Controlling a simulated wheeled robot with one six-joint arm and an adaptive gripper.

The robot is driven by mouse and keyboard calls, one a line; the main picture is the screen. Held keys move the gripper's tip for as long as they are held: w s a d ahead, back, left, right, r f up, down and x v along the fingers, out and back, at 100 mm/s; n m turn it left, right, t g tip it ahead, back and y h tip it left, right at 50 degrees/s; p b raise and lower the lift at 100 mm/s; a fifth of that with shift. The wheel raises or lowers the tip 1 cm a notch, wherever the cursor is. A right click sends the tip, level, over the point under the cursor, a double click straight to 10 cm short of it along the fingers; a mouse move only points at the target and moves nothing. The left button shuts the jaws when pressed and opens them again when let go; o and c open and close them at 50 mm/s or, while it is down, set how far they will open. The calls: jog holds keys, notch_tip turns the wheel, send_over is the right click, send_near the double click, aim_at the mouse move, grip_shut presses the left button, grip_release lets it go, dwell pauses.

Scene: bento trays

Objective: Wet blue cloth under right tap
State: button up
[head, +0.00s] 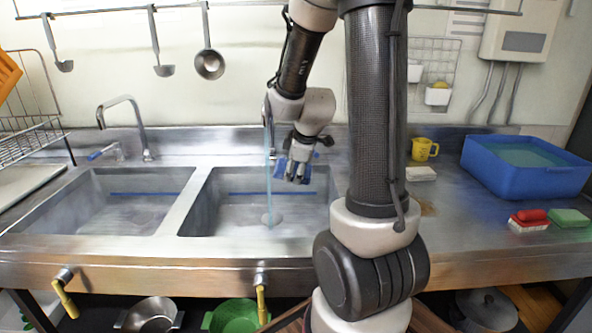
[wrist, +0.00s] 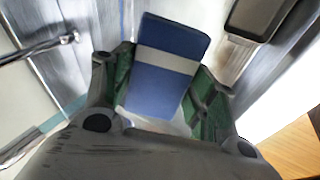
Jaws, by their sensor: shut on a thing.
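The blue cloth, a flat blue piece with a pale band, is held between the fingers of my gripper (wrist: 160,90) in the wrist view, with its blue face (wrist: 158,82) showing. In the head view my gripper (head: 298,175) points down over the right basin (head: 225,195), and only a bit of the cloth (head: 279,170) shows beside the fingers. A thin stream of water (head: 268,180) runs from the right tap (head: 265,108) into the basin, just left of the cloth. I cannot tell whether it touches the cloth. The right tap is partly hidden by my arm.
The left basin (head: 125,205) is empty, with the left tap (head: 130,115) behind it. On the right counter are a yellow mug (head: 424,149), a blue tub (head: 480,161) of water, a red brush (head: 530,217) and a green sponge (head: 570,217). Ladles hang above the sink.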

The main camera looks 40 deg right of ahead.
jog(key=w+d+f, duration=0.2)
jog(key=w, duration=1)
jog(key=shift+d+f, duration=0.2)
jog(key=shift+f, duration=0.05)
dwell(0.4)
jog(key=s+a, duration=0.1)
jog(key=s, duration=0.7)
jog(key=shift+a, duration=0.25)
dwell(0.9)
jog(key=shift+s+a+r, duration=0.25)
jog(key=shift+s+r, duration=0.75)
jog(key=shift+s, duration=0.2)
jog(key=shift+s+a+r, duration=0.25)
jog(key=shift+s+r, duration=0.75)
jog(key=shift+s, duration=0.2)
